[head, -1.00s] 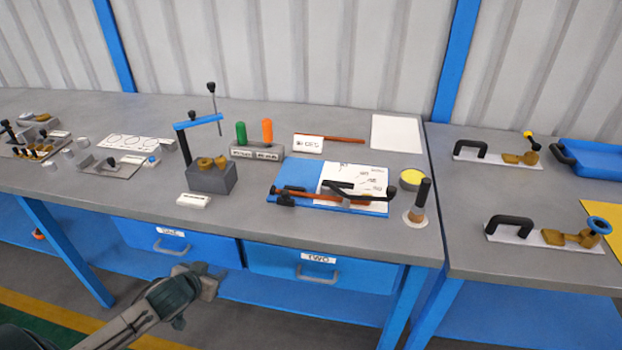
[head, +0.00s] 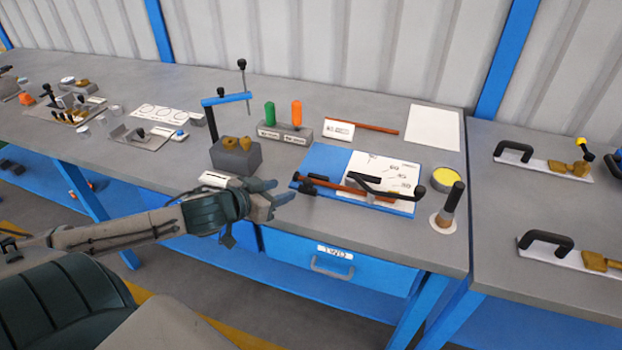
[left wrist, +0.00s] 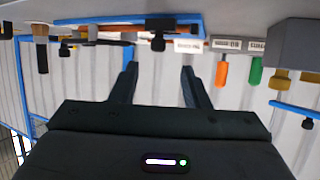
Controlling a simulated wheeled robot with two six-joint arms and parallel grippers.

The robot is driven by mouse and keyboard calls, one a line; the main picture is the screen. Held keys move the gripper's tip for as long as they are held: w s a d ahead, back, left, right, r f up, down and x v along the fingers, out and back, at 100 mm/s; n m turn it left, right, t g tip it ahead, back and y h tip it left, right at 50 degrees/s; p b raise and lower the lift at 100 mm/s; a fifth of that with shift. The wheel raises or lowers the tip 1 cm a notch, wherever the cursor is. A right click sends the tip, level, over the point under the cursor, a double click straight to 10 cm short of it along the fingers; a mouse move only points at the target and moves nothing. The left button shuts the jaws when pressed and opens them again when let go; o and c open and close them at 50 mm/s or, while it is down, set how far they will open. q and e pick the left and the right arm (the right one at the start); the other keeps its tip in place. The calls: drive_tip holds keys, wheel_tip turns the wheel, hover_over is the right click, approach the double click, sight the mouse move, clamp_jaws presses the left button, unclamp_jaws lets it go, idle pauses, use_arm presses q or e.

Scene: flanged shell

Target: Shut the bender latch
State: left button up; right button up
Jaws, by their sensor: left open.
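A blue board (head: 325,158) with a white printed sheet lies near the bench's front edge in the head view. A copper-coloured bar (head: 345,188) lies along its front, with a black clamp-like piece (head: 308,187) at the left end. A black lever handle (head: 388,190) lies low over the sheet. I cannot tell for sure which part is the latch. My left gripper (head: 277,193) is open and empty, just left of the board near the front edge. In the left wrist view its fingers (left wrist: 158,75) are apart, below a black knob (left wrist: 158,30). My right gripper is out of view.
A grey block (head: 235,157) with brass rollers and a blue arm (head: 227,99) stands behind my gripper. Green (head: 270,114) and orange (head: 296,113) handles stand in a holder behind. A black-topped post (head: 449,208) and yellow-topped tin (head: 443,179) stand right of the board.

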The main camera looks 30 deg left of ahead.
sight(305, 181)
use_arm(q)
drive_tip(key=shift+w+r, duration=0.1)
drive_tip(key=shift+w, duration=0.2)
drive_tip(key=shift+w+d+f+b, duration=0.1)
drive_tip(key=shift+w+f+b, duration=0.15)
drive_tip(key=shift+w+b, duration=0.4)
drive_tip(key=b+x, duration=0.1)
drive_tip(key=x, duration=0.2)
drive_tip(key=shift+w+d, duration=0.1)
drive_tip(key=shift+w, duration=0.05)
drive_tip(key=x, duration=0.3)
drive_tip(key=shift+w+d+f, duration=0.1)
drive_tip(key=shift+w+d, duration=0.05)
drive_tip(key=shift+w, duration=0.15)
drive_tip(key=shift+x, duration=0.9)
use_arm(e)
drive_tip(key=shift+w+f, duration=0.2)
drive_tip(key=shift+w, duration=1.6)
use_arm(q)
drive_tip(key=shift+c, duration=0.2)
